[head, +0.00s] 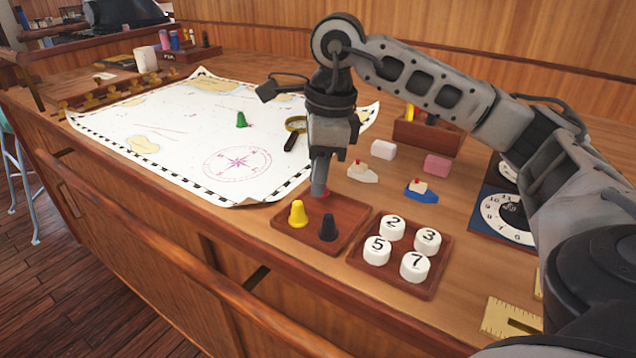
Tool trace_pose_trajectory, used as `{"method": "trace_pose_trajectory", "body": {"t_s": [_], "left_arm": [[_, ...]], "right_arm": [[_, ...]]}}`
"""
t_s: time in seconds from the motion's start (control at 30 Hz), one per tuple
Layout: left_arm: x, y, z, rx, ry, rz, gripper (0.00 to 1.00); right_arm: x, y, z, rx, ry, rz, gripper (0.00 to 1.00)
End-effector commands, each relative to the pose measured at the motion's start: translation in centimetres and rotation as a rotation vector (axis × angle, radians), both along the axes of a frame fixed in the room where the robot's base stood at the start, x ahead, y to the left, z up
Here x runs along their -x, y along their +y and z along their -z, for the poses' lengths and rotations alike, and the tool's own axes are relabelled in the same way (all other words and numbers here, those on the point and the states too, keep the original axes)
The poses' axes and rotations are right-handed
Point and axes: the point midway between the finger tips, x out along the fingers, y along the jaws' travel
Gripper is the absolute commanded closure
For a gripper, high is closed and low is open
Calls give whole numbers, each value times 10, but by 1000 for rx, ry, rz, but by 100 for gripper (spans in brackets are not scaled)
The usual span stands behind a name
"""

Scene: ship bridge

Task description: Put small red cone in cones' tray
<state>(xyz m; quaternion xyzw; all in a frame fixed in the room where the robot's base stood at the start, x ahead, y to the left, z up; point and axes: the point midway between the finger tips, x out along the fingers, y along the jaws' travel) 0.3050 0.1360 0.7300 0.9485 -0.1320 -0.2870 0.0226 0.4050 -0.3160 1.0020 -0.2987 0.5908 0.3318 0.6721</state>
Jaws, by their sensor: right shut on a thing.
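The cones' tray (346,207) is a shallow wooden tray near the front edge of the table. A yellow cone (298,215) and a black cone (328,229) stand in its front part. My right gripper (320,188) points straight down over the back part of the tray. It is shut on the small red cone (321,194), of which only a little red shows below the fingers. I cannot tell whether the red cone touches the tray floor. A green cone (241,120) lies on the map. My left gripper is not in view.
A tray (436,247) with numbered white discs stands right of the cones' tray. Two toy boats (421,192), (362,172) and pink and white blocks (436,166) lie behind. The map (180,130) with a magnifying glass (295,125) covers the left.

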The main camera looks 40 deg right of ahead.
Motion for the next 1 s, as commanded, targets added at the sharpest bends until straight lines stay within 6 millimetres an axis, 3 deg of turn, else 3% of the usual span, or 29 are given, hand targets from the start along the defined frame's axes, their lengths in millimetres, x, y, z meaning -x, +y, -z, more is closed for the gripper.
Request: {"method": "trace_pose_trajectory", "body": {"t_s": [0.13,0.47,0.5,0.53,0.83,1.0], "left_arm": [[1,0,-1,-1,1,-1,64],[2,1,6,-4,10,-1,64],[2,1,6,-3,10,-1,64],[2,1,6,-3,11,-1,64],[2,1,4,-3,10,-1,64],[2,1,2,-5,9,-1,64]], "right_arm": [[0,0,17,0,1,0,100],[0,0,21,-1,-1,0,100],[0,0,22,-1,-1,0,77],[0,0,21,-1,-1,0,70],[-1,1,19,-1,-1,0,70],[0,-1,2,-2,-4,0,70]]}}
